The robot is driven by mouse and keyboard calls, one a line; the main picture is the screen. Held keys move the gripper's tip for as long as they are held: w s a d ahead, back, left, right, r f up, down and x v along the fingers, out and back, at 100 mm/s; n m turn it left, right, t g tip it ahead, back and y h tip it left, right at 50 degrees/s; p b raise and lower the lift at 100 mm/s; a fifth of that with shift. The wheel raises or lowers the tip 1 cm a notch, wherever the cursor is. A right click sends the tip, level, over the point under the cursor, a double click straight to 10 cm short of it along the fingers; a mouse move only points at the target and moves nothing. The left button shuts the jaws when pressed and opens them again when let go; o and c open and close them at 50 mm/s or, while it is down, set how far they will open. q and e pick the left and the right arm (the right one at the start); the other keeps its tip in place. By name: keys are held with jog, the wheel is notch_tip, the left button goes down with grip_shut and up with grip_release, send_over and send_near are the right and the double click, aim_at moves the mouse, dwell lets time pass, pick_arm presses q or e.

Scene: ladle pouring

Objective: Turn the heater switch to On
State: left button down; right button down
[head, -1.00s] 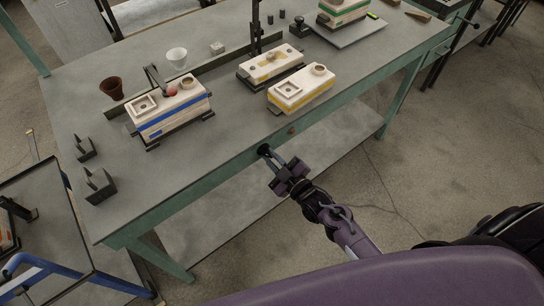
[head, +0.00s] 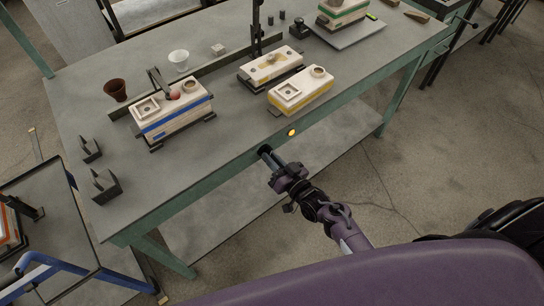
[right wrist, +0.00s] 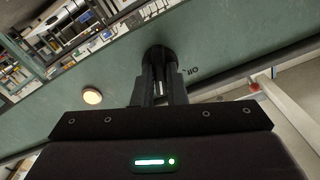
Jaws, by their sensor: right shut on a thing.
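The heater switch is a dark round knob (right wrist: 158,58) on the green front edge of the workbench. In the head view it sits at the tip of my right gripper (head: 268,156), partly hidden by the fingers. In the right wrist view my right gripper (right wrist: 159,85) is shut on the knob, and a partly readable label shows just right of it. A round indicator lamp (head: 291,133) beside the knob glows yellow; it also shows lit in the right wrist view (right wrist: 92,96). My left gripper is not in view.
The workbench (head: 235,120) carries a blue-striped box (head: 172,118), a yellow-striped box (head: 301,91), a white cup (head: 179,59) and a brown pot (head: 115,90). A cart with blue rails (head: 45,270) stands at the lower left.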

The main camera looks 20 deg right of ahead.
jog(key=shift+m+p, duration=0.5)
jog(key=shift+m, duration=1.8)
jog(key=shift+f, duration=0.1)
jog(key=c, duration=1.5)
grip_release()
jog(key=shift+o, duration=0.2)
jog(key=v, duration=0.8)
jog(key=shift+b, duration=0.35)
